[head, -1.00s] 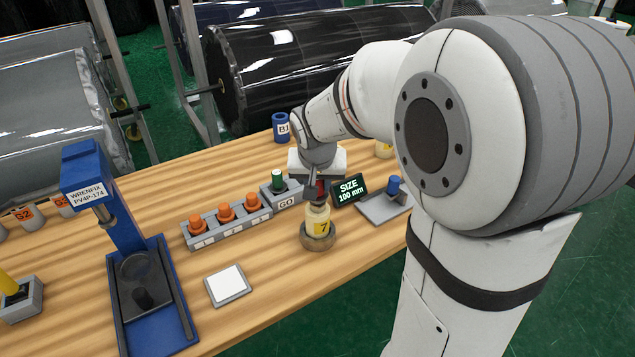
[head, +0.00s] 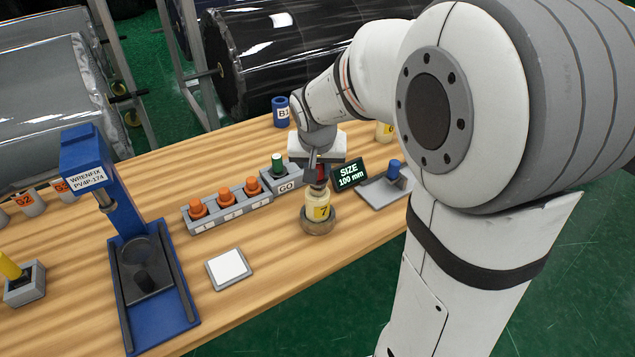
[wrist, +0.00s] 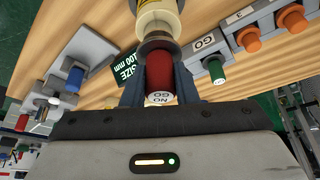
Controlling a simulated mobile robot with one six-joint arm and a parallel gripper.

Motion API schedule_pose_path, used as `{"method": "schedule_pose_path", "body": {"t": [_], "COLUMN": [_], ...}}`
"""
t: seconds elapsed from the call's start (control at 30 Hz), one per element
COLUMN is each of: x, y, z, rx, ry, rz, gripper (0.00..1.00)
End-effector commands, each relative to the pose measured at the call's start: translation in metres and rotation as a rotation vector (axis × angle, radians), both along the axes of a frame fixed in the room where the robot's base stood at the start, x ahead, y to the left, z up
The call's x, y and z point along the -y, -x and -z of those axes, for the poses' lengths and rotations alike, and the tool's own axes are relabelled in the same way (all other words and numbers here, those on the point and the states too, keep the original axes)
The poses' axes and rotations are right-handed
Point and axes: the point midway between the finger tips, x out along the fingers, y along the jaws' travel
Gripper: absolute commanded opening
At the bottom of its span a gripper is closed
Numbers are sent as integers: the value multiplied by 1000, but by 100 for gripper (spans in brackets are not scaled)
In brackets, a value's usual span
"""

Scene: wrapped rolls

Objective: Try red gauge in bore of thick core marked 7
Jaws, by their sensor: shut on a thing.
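My gripper (head: 319,178) is shut on the red gauge (wrist: 159,78), whose near end reads "NO GO" in the wrist view. The gauge also shows as a small red patch in the head view (head: 321,173). It points down at the thick core marked 7 (head: 318,208), a cream roll with a yellow label, upright in a round brown holder (head: 318,227). The core shows at the top of the wrist view (wrist: 158,17), in line with the gauge. The gauge's lower end is at the core's top; I cannot tell how far it is in the bore.
A grey rack with orange plugs (head: 225,203) and a green GO gauge (head: 277,166) stand left of the core. A "SIZE 100 mm" display (head: 348,175) and a grey stand with a blue knob (head: 380,192) are close at right. A white pad (head: 229,268) lies in front.

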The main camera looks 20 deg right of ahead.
Motion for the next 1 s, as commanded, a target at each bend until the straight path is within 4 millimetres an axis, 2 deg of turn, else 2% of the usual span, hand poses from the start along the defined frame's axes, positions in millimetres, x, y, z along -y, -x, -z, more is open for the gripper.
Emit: {"method": "schedule_pose_path", "body": {"t": [0.23, 1.0], "x": [0, 0], "y": [2, 1], "z": [0, -34], "rx": [-10, -2], "ry": [0, 0], "rz": [0, 0], "gripper": [0, 0]}}
